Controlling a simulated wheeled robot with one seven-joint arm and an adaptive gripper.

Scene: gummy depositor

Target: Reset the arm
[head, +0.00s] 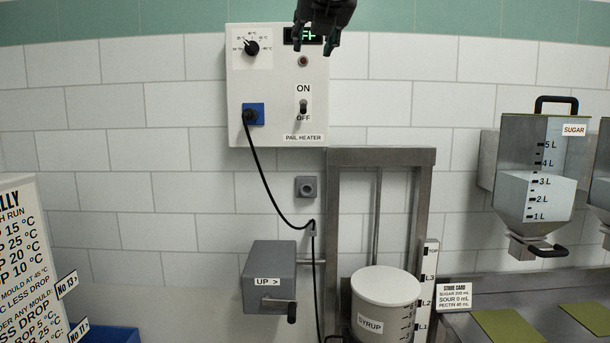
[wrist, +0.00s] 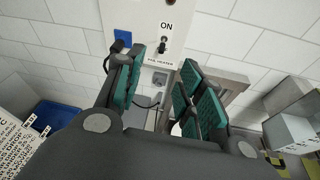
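My gripper (head: 316,42) hangs at the top middle of the head view, in front of the upper right part of the pail heater panel (head: 270,130). The panel's ON/OFF switch (head: 303,107) sits below the gripper in the head view, and the switch also shows beyond the fingers in the wrist view (wrist: 163,46).
A black cable (head: 268,180) runs down from the blue socket (head: 254,114). Below are a grey crank box (head: 268,268) marked UP, a metal frame (head: 425,200) and a syrup pail (head: 385,287). A sugar hopper (head: 525,205) hangs right. A recipe board (head: 25,250) stands left.

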